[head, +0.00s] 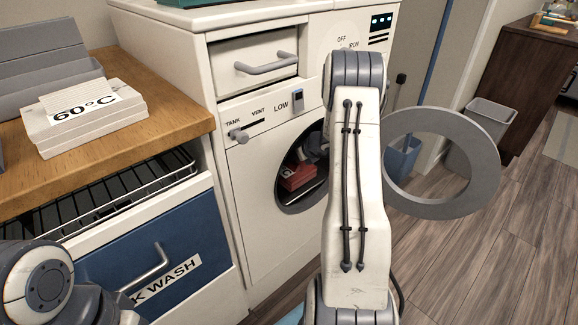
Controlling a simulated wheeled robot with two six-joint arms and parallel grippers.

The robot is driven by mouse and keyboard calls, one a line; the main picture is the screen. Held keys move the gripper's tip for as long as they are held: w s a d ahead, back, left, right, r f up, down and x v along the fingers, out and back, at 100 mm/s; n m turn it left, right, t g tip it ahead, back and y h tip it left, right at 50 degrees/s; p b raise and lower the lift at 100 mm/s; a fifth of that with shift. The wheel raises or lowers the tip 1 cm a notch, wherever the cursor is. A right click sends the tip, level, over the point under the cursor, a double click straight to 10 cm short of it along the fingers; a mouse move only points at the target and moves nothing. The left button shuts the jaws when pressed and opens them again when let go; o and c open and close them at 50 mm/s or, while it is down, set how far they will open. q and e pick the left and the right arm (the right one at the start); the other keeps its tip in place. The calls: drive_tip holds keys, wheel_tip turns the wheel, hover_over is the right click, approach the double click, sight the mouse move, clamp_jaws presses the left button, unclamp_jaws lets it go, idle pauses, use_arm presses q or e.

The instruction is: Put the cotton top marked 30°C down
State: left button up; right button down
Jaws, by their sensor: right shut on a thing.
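The washer (245,170) stands in the middle with its round door (482,190) swung open to the right. A red folded thing (297,178) shows inside the drum opening; a small pale mark on it is too small to read, so I cannot confirm that it is the 30°C top. My right gripper (308,160) is in the drum opening at the red thing, shut on it. My right arm hides much of the gripper and the opening's right side. My left arm shows at the bottom left, but its gripper is out of view.
A white folded stack marked 60°C (88,118) lies on the wooden counter (165,115). Below are a wire rack (110,205) and a blue drawer (185,240) with a partly hidden label ending "K WASH". A blue bucket (402,160) stands behind the door. Floor at right is clear.

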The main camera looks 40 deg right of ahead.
sight(289, 165)
drive_tip(key=shift+w, duration=0.4)
drive_tip(key=shift+f, duration=0.2)
drive_tip(key=shift+a+f+b, duration=0.1)
drive_tip(key=shift+f+b, duration=0.8)
drive_tip(key=shift+f, duration=0.65)
drive_tip(key=shift+f, duration=0.15)
drive_tip(key=c, duration=0.8)
unclamp_jaws()
